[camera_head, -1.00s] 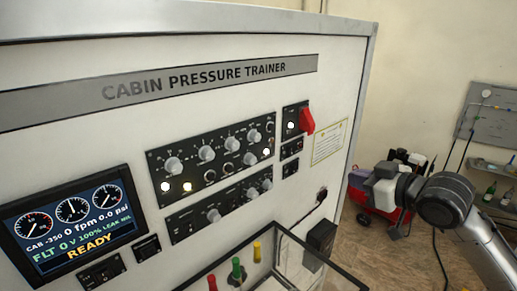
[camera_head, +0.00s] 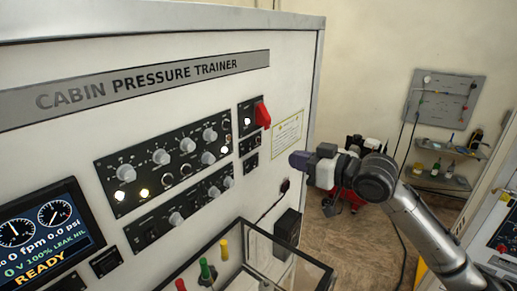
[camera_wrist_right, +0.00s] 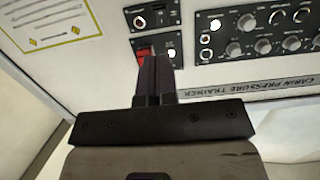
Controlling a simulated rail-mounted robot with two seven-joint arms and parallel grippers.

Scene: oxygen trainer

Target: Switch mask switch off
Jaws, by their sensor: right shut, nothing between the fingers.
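The cabin pressure trainer panel (camera_head: 190,92) fills the left of the head view. A red switch cover (camera_head: 263,115) stands out from a small black plate at its upper right, beside a lit white lamp (camera_head: 247,121). I cannot read the labels, so I cannot tell which control is the mask switch. My right gripper (camera_head: 296,160) is shut and empty, to the right of and below the red cover. In the right wrist view its dark fingers (camera_wrist_right: 153,72) overlap part of the red cover (camera_wrist_right: 145,52); contact cannot be told. My left gripper is out of view.
Two knob plates (camera_head: 170,165) with several knobs and lit lamps lie left of the red cover. A screen (camera_head: 42,235) reads READY. A clear-sided box (camera_head: 320,272) juts out below, near green, yellow and red posts.

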